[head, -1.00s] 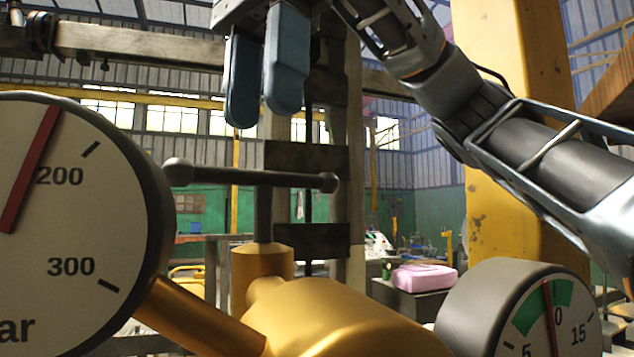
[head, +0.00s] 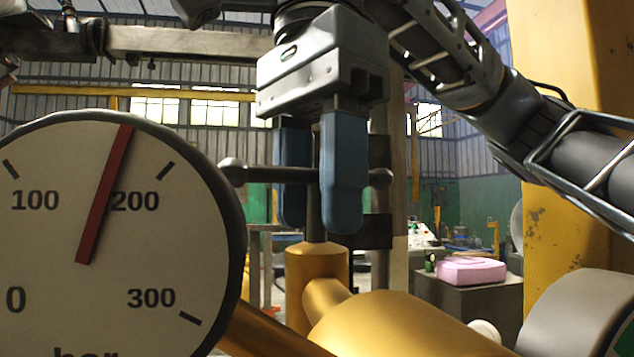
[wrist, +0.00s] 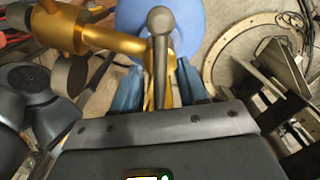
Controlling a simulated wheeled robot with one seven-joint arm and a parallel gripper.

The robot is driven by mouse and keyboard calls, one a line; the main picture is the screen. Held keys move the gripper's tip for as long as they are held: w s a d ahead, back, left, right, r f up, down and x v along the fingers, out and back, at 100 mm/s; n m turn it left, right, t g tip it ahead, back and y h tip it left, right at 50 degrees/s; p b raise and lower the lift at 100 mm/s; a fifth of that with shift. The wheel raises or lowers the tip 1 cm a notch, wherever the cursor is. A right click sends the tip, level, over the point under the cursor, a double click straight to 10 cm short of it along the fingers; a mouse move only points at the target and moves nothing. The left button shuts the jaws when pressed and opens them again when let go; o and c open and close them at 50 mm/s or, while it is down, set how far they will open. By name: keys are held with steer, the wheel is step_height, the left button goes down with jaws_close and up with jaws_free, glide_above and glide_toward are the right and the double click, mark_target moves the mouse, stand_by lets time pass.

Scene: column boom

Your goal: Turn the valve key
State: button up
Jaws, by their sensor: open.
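The valve key is a dark T-shaped handle (head: 262,175) with ball ends, standing on a brass valve body (head: 317,275) in the head view. My gripper (head: 318,218) points down over the middle of the crossbar, with its two blue fingers open. One finger is in front of the bar and the other looks to be behind it. The fingertips are a little above the brass collar. In the wrist view, the bar (wrist: 160,62) runs between the spread fingers (wrist: 160,95), with a ball end at the top. Finger contact with the bar cannot be told.
A large pressure gauge (head: 60,250) stands close on the left, and a second gauge (head: 575,315) is at the lower right. A yellow post (head: 560,230) rises at the right. A pink case (head: 472,270) sits on a box behind.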

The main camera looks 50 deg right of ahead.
jaws_close()
stand_by(1.4)
jaws_free()
steer(key=shift+r, duration=0.1)
steer(key=shift+r+b, duration=0.45)
steer(key=shift+r, duration=3.4)
